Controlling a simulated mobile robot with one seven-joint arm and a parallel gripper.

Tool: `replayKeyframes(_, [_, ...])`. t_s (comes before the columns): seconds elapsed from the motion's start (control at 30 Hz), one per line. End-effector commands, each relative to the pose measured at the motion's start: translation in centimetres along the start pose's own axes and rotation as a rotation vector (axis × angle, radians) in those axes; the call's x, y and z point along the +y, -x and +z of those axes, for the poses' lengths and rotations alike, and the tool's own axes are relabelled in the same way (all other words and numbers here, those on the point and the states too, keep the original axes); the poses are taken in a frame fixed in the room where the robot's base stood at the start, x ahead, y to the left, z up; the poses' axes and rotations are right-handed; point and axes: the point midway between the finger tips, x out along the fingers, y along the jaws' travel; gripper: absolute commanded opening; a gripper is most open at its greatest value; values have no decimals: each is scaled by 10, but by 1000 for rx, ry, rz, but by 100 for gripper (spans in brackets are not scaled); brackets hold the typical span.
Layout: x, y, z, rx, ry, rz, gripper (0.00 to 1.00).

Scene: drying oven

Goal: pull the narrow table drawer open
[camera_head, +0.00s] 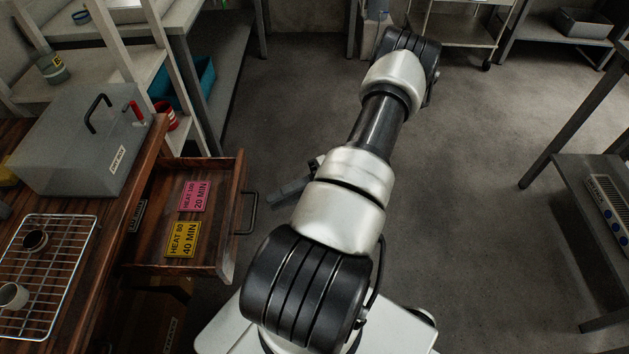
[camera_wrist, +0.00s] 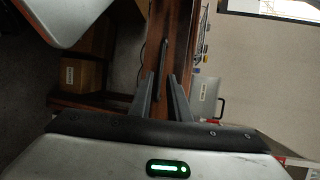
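The narrow wooden drawer (camera_head: 228,225) stands pulled out from the table at the left in the head view, with a pink card (camera_head: 194,196) and a yellow card (camera_head: 183,239) inside. Its dark bar handle (camera_head: 249,213) is on the right-hand front. My gripper (camera_head: 283,193) is just right of the handle, apart from it, and partly hidden behind my arm. In the wrist view my gripper (camera_wrist: 162,77) has its two fingers spread with a gap between them. The handle (camera_wrist: 163,55) shows ahead of the gap, in front of the wooden drawer front (camera_wrist: 179,40). Nothing is held.
On the wooden table (camera_head: 95,265) are a grey box with a black handle (camera_head: 85,150) and a wire rack (camera_head: 62,262) with small cups. Shelving (camera_head: 215,85) stands behind. Floor (camera_head: 480,230) right of my arm is clear up to another table (camera_head: 590,240).

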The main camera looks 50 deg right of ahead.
Motion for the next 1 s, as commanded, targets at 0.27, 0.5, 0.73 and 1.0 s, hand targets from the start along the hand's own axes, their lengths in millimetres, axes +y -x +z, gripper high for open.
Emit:
replayKeyframes(0.27, [0, 66, 0, 2, 2, 2, 17])
replayKeyframes(0.5, [0, 96, 0, 0, 0, 1, 17])
replayKeyframes(0.73, [0, 102, 0, -1, 0, 0, 17])
replayKeyframes(1.0, [0, 102, 0, 0, 0, 0, 17])
